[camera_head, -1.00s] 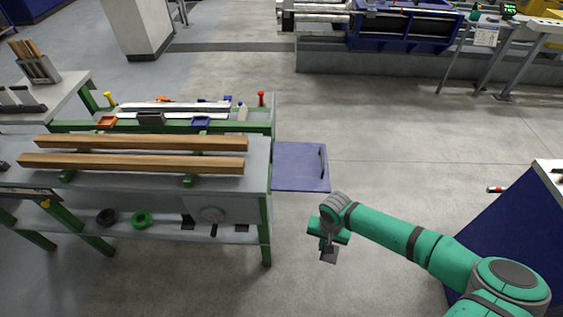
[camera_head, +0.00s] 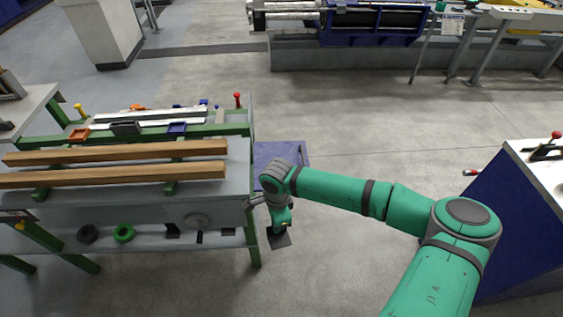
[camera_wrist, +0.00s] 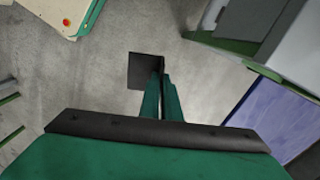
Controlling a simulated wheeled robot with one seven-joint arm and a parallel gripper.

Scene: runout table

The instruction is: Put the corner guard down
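The corner guard (camera_head: 278,238) is a small dark, angled plate. My gripper (camera_head: 283,222) is shut on it and holds it in the air, right of the green-legged table and over the floor. In the wrist view the guard (camera_wrist: 143,70) sticks out beyond the fingertips (camera_wrist: 160,82), which close on its edge. The fingers hide part of it.
Two wooden beams (camera_head: 115,176) lie across the table (camera_head: 235,190). Its lower shelf (camera_head: 150,243) bears a green ring (camera_head: 123,233), a black ring (camera_head: 88,234) and small dark pieces. A blue plate (camera_head: 292,151) lies beyond my arm. Open floor lies right of the table.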

